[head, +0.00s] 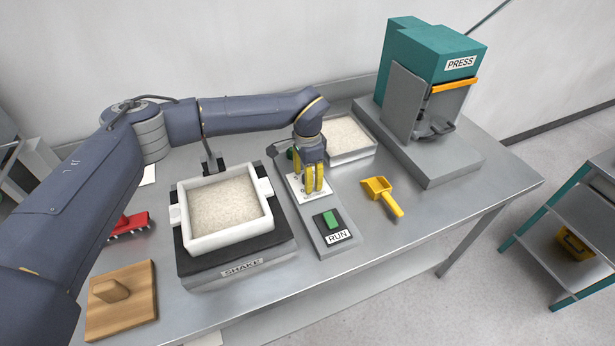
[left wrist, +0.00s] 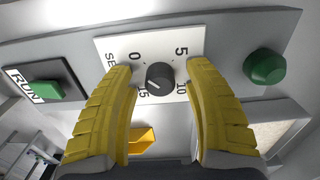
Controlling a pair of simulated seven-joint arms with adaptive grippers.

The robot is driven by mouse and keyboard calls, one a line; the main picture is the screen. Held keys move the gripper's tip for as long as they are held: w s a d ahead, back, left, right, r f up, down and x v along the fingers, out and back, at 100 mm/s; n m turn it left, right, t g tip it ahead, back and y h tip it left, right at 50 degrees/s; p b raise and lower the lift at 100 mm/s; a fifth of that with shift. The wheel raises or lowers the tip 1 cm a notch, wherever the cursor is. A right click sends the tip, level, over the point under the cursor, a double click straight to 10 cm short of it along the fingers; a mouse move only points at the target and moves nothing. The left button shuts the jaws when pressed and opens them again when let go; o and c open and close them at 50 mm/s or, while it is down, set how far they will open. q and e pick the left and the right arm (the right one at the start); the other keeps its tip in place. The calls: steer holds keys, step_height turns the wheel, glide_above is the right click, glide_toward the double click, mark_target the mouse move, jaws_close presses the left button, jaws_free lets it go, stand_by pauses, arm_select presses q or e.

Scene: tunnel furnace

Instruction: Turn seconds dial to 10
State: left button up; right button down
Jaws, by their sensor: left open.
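The seconds dial (left wrist: 160,75) is a black round knob on a white plate (left wrist: 120,50) marked 0, 5, 10 and 15. My left gripper (left wrist: 166,105) has yellow fingers. It is open, with one finger on each side of the dial, and I cannot tell whether they touch it. In the head view my left gripper (head: 313,190) points down over the white plate (head: 295,188), and its fingers hide the dial there. My right gripper is not in view.
The control panel also has a green RUN button (head: 330,219) and a green round knob (left wrist: 265,66). A white tray (head: 185,238) of granules stands on the SHAKE base to the left. A yellow scoop (head: 381,193) lies right of the panel, before the teal press (head: 430,50).

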arm_select(q)
steer(key=shift+c, duration=0.4)
jaws_close()
